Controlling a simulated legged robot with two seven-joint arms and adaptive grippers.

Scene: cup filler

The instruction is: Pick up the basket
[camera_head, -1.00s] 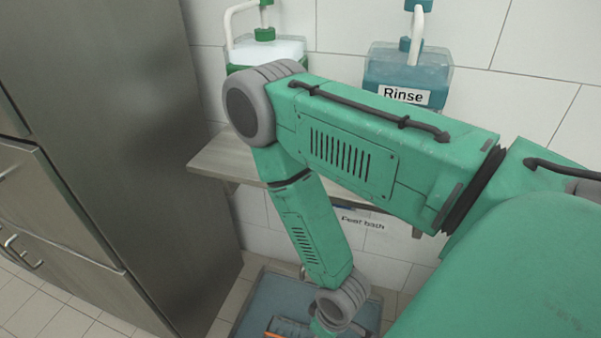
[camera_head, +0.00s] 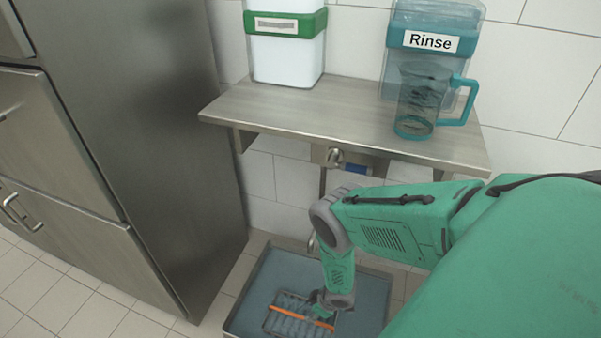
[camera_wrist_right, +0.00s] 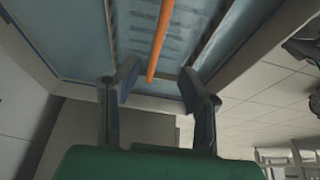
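The basket (camera_head: 283,317) is a grey wire-like basket with an orange handle (camera_head: 298,317). It sits low in a blue-filled metal tub on the floor. My right gripper (camera_head: 316,304) is down at the basket, by the right part of the handle, and the arm partly hides the basket. In the right wrist view the two dark fingers (camera_wrist_right: 159,84) stand apart with a gap between them. The orange handle (camera_wrist_right: 159,38) shows between and beyond the fingertips, and no grip on it shows. My left gripper is not in view.
The tub's rim (camera_head: 240,290) surrounds the basket. Above is a metal shelf (camera_head: 300,112) holding a white container with a green band (camera_head: 287,50), a Rinse container (camera_head: 432,42) and a clear jug (camera_head: 420,105). A steel cabinet (camera_head: 170,120) stands at left.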

